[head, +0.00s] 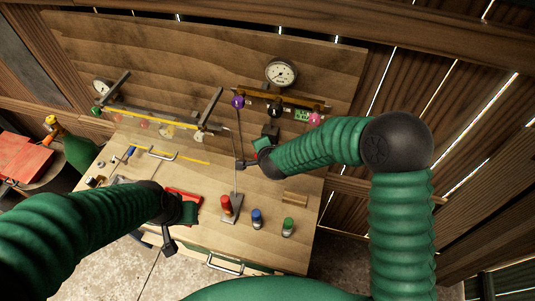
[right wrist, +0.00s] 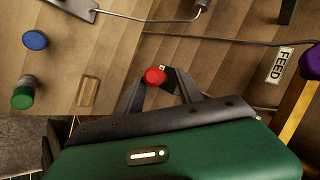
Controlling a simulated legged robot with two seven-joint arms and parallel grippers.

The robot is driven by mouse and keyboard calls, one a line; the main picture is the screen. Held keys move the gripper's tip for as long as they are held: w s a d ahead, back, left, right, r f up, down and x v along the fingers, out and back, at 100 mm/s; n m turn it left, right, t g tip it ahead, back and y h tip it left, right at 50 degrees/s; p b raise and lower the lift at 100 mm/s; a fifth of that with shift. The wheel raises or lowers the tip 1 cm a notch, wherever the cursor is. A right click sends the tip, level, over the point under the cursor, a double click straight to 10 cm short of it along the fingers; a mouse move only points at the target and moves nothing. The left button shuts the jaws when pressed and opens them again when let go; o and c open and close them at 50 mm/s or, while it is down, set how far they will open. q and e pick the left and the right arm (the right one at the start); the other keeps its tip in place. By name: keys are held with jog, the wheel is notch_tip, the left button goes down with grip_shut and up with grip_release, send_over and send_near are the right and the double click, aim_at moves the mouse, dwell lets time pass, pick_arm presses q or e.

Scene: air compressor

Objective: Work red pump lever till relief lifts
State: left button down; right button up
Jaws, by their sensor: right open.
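A round red knob (right wrist: 155,76), apparently the pump lever's end, sits between the spread fingertips of my right gripper (right wrist: 157,82) in the right wrist view. The gripper is open around or just above it; contact cannot be told. The lever's shaft below the knob is mostly hidden. In the head view my right gripper (head: 256,149) is over the back middle of the bench, and the red knob is largely hidden by it. My left gripper (head: 176,226) is low at the bench's front left, beside a flat red object (head: 184,198); its finger opening is unclear.
Red (head: 226,204), blue (head: 257,217) and green (head: 288,225) capped pieces stand near the bench's front. A pressure gauge (head: 281,72), purple knob (head: 238,102) and pink knob (head: 315,119) are at the back. A FEED label (right wrist: 280,66) and thin rods lie near my right gripper.

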jog(key=v, duration=1.4)
jog(key=shift+d, duration=0.35)
jog(key=shift+a, duration=0.1)
jog(key=s+d+f+n+g+b, duration=0.2)
jog(key=s+d+f+n+b, duration=0.2)
jog(key=f, duration=0.4)
jog(key=s+d+f+n+g+h+b, duration=0.1)
jog(key=s+d+f+n+g+b, duration=0.1)
jog(key=s+d+f+n+b, duration=0.2)
jog(key=s+d+f+n+g+b, duration=0.1)
jog(key=s+d+f+n+b, duration=0.4)
jog(key=f+b, duration=0.6)
jog(key=s+d+f, duration=0.1)
jog(key=s+d, duration=0.1)
jog(key=d, duration=0.1)
jog(key=shift+d+f+g, duration=0.15)
jog(key=shift+d+g, duration=0.25)
jog(key=shift+a, duration=0.15)
